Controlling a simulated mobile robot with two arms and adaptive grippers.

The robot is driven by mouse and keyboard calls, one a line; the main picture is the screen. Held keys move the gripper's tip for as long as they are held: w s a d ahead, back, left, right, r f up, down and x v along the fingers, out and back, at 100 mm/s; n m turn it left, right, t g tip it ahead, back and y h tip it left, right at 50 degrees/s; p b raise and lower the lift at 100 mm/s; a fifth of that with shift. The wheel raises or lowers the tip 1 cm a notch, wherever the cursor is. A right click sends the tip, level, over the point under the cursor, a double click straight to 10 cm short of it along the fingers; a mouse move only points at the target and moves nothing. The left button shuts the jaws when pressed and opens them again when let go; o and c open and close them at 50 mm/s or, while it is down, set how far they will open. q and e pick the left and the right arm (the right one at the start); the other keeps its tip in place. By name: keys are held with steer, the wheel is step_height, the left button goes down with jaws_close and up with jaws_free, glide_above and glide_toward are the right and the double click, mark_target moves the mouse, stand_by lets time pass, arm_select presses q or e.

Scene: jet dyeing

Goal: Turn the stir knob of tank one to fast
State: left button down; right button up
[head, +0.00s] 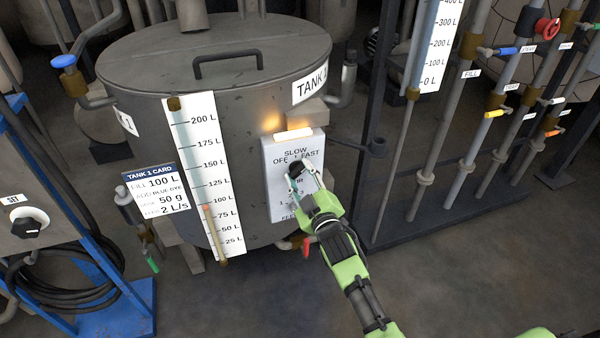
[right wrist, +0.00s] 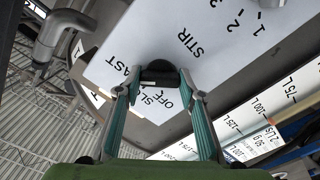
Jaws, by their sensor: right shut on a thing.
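Tank one (head: 150,75) is a grey lidded drum in the middle of the head view. A white control panel (head: 283,205) on its right side reads OFF, SLOW and FAST above the word STIR. The black stir knob (head: 296,167) sits just under those words; it also shows in the right wrist view (right wrist: 158,68). My right gripper (head: 301,180) is shut on the knob, one finger on each side, as the right wrist view (right wrist: 160,80) shows. The fingers partly hide the panel's lettering, and I cannot tell which setting the knob points at. My left gripper is not in view.
A white level gauge (head: 205,150) and the tank 1 card (head: 156,190) are left of the panel. Pipes with coloured valve handles, one blue (head: 507,51) and one yellow (head: 493,114), stand at right. A blue stand (head: 125,312) with coiled hose is at left. The floor in front is clear.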

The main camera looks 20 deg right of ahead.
steer(key=shift+f, duration=0.1)
stand_by(0.4)
steer(key=o, duration=1.1)
steer(key=s, duration=1.2)
steer(key=shift+d, duration=0.2)
